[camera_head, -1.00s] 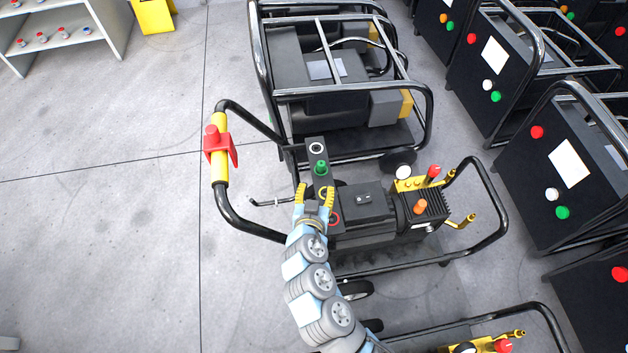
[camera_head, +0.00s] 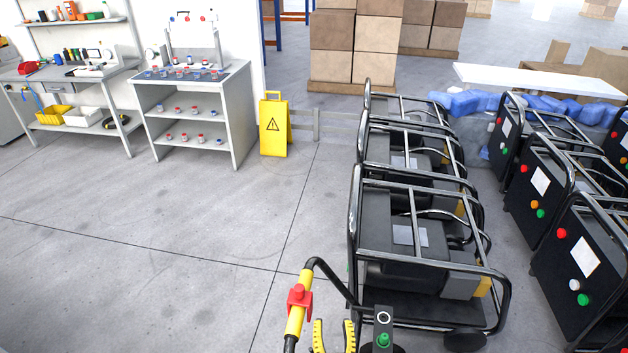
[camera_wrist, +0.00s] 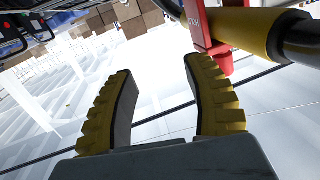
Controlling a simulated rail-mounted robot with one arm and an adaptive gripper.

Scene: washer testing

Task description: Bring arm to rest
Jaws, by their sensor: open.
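My gripper (camera_head: 333,337) shows at the bottom edge of the head view, its two yellow ribbed fingers apart and empty. The rest of my arm is below the frame. In the wrist view the open fingers (camera_wrist: 160,100) have nothing between them. The washer's handle (camera_head: 294,322), yellow with a red clamp (camera_head: 299,297), is left of my gripper in the head view. In the wrist view the yellow handle (camera_wrist: 245,28) and red part (camera_wrist: 199,25) are beyond the right finger. The washer's panel with a green knob (camera_head: 383,340) is right of my gripper; most of that washer is out of frame.
Several black framed machines (camera_head: 405,235) stand in a row ahead, and more (camera_head: 578,255) stand on the right. A yellow warning sign (camera_head: 273,125), a grey shelf unit (camera_head: 195,113) and a workbench (camera_head: 75,90) are at the back. The floor (camera_head: 150,260) at left is clear.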

